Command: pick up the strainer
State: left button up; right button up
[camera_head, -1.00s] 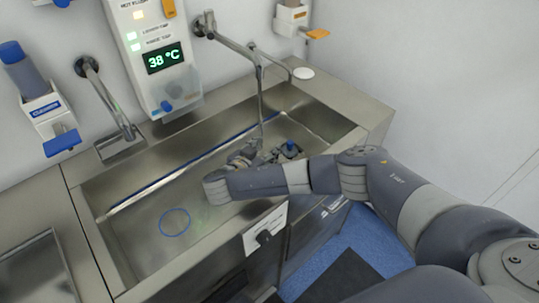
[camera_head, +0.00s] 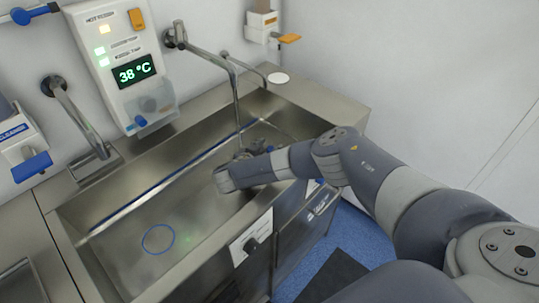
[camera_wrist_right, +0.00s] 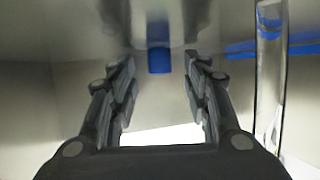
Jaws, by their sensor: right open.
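In the wrist view a blue knob-like part (camera_wrist_right: 159,57), which I take to be the strainer's handle, lies ahead between my right gripper's fingers and apart from them. The metal around it is blurred, so I cannot make out the strainer's outline. My right gripper (camera_wrist_right: 160,85) is open, with nothing between its pads. In the head view my right gripper (camera_head: 243,155) reaches down into the right part of the steel sink (camera_head: 195,205), and my arm hides much of it and of what lies there. My left gripper is not in view.
A tap spout (camera_head: 236,95) hangs close to my right gripper; a clear upright tube (camera_wrist_right: 270,75) stands right in the wrist view. A blue ring (camera_head: 158,239) marks the sink's open left floor. A temperature panel (camera_head: 125,65) and another tap (camera_head: 75,110) are on the wall.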

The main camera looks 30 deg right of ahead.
jog(key=shift+w+d+f, duration=0.2)
jog(key=shift+w+d, duration=0.05)
jog(key=shift+d, duration=0.05)
jog(key=c, duration=0.9)
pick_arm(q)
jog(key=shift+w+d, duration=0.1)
pick_arm(e)
grip_shut()
